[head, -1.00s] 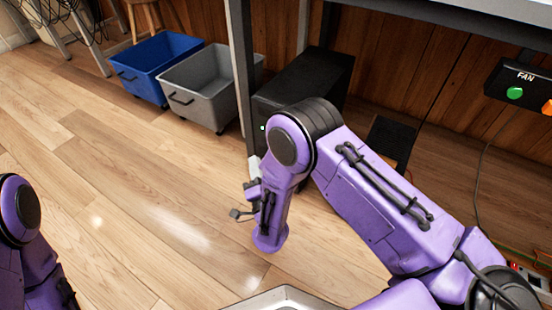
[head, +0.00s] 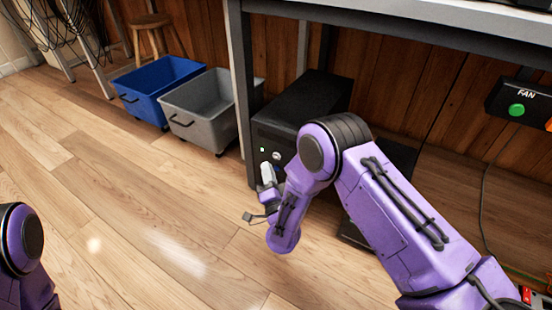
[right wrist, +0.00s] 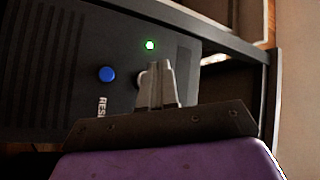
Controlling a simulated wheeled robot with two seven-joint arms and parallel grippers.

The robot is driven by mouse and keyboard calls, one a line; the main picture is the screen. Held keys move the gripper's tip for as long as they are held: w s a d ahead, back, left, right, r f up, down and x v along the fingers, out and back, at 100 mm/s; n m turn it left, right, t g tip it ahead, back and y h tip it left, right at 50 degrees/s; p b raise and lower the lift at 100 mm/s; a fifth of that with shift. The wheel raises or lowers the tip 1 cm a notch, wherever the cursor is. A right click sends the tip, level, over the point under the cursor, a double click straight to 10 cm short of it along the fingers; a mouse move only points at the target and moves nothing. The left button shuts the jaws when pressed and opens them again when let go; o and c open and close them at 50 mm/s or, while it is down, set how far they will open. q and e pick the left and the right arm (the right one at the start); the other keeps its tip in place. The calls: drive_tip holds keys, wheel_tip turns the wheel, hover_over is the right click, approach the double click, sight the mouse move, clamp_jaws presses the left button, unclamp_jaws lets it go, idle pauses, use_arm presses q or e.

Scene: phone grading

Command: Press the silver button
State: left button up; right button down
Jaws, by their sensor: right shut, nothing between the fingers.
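The black computer tower (head: 312,98) stands under the desk. Its front panel carries a small round silver button (head: 276,155) in the head view. In the right wrist view a blue button (right wrist: 106,73) sits beside lettering that starts "RES", and a green light (right wrist: 150,45) glows above. My right gripper (head: 266,172) is shut and empty, its fingertips just in front of the panel. In the right wrist view its fingers (right wrist: 158,82) overlap a round button edge, which they mostly hide. I cannot tell whether they touch it. My left gripper is out of view.
A desk leg (head: 241,90) stands beside the tower, with the desk top (head: 400,25) above. A grey bin (head: 205,108) and a blue bin (head: 160,88) are to the left. A FAN box (head: 518,98) with a green button is at right. The floor in front is clear.

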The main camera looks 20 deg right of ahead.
drive_tip(key=shift+w+d, duration=0.5)
drive_tip(key=shift+d, duration=0.15)
idle(1.6)
drive_tip(key=shift+w+d, duration=0.25)
drive_tip(key=shift+d, duration=0.1)
drive_tip(key=shift+w+d, duration=0.3)
drive_tip(key=shift+d, duration=0.05)
idle(0.6)
drive_tip(key=shift+a, duration=0.1)
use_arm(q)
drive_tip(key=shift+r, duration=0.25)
use_arm(e)
drive_tip(key=shift+s+a, duration=0.55)
drive_tip(key=shift+a, duration=0.05)
use_arm(q)
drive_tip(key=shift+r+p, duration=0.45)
drive_tip(key=shift+p, duration=0.25)
use_arm(e)
drive_tip(key=shift+s+a, duration=0.8)
drive_tip(key=shift+a, duration=0.2)
drive_tip(key=shift+s+a, duration=0.75)
drive_tip(key=shift+a, duration=0.2)
